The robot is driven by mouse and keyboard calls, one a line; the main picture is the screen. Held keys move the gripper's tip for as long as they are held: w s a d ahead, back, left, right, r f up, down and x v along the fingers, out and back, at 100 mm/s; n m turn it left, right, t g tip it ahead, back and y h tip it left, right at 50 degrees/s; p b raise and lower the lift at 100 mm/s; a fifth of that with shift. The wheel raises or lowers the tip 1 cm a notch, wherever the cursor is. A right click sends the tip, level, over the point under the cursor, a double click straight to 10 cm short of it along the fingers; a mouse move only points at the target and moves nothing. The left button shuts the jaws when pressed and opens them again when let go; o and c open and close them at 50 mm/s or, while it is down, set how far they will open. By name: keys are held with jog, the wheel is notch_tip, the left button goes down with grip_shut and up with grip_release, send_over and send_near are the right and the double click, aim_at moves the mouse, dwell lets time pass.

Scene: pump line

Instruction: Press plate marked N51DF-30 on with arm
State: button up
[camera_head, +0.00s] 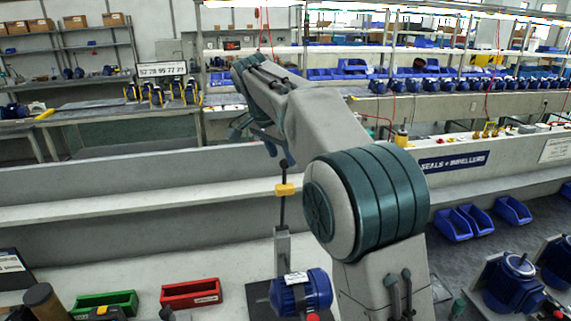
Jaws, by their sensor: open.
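A blue motor or pump (302,292) sits on a dark stand at the bottom centre. A small white plate (296,278) lies on its top; its lettering is too small to read, so I cannot tell if it is N51DF-30. Behind it a grey post carries a dark rod with a yellow block (285,190). My gripper (258,136) is open, up and behind the motor near the top of the rod, partly hidden by my own wrist. I see nothing between its fingers.
A green bin (104,303) and a red bin (191,293) stand on the bench at the lower left. More blue motors (512,283) stand at the lower right, with blue bins (450,223) behind. A low grey wall (120,180) runs behind the bench.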

aim_at(284, 160)
jog(key=shift+x, duration=2.15)
grip_shut()
jog(key=shift+s+f, duration=0.1)
jog(key=shift+f, duration=0.05)
